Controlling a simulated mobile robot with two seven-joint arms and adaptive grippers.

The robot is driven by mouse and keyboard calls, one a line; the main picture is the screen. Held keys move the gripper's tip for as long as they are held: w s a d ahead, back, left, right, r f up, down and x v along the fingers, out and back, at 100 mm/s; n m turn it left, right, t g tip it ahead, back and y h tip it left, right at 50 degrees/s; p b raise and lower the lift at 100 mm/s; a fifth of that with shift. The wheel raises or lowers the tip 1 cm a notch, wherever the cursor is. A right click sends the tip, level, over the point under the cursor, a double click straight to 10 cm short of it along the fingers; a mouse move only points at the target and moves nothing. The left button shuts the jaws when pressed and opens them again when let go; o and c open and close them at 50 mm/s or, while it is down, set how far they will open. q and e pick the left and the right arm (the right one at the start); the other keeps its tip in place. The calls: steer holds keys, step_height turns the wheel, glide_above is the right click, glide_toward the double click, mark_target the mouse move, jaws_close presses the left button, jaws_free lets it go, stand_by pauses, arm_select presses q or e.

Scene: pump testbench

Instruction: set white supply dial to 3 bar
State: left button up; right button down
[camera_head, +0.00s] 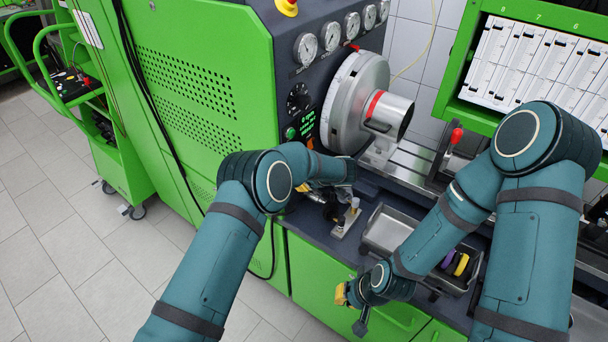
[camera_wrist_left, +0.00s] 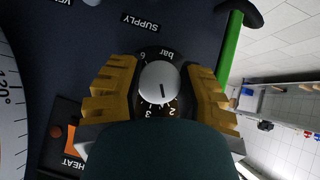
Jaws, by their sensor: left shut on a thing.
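The white supply dial (camera_wrist_left: 160,82) is a round pale knob on the dark panel, below the SUPPLY label in the left wrist view. Its black mark points down the picture, between the 2 and the 3 of the bar scale. My left gripper (camera_wrist_left: 160,90) has its ridged yellow fingers on both sides of the knob and is shut on it. Part of the scale is hidden by the fingers and the dark gripper body. In the head view the dial cannot be made out near my left arm. My right gripper (camera_head: 352,300) hangs low before the green cabinet; its jaw opening is unclear.
An orange HEAT switch (camera_wrist_left: 72,140) and a large degree-marked disc (camera_wrist_left: 10,100) lie left of the dial. A green bar (camera_wrist_left: 230,45) stands close at right. The head view shows gauges (camera_head: 331,36), a grey drum (camera_head: 352,100) and a grey tray (camera_head: 385,230) on the bench.

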arm_select(q)
steer(key=shift+f+m+g+y+b, duration=0.15)
steer(key=shift+m+g+y+b, duration=0.25)
steer(key=shift+g+b, duration=0.15)
steer(key=shift+m+g+y+b, duration=0.3)
steer(key=shift+g+b, duration=0.25)
steer(key=shift+b, duration=0.1)
steer(key=shift+a+m+g+y+b, duration=0.1)
steer(key=shift+m+g+y+b, duration=0.5)
steer(key=shift+b, duration=0.7)
steer(key=o, duration=1.2)
steer(key=v, duration=1.2)
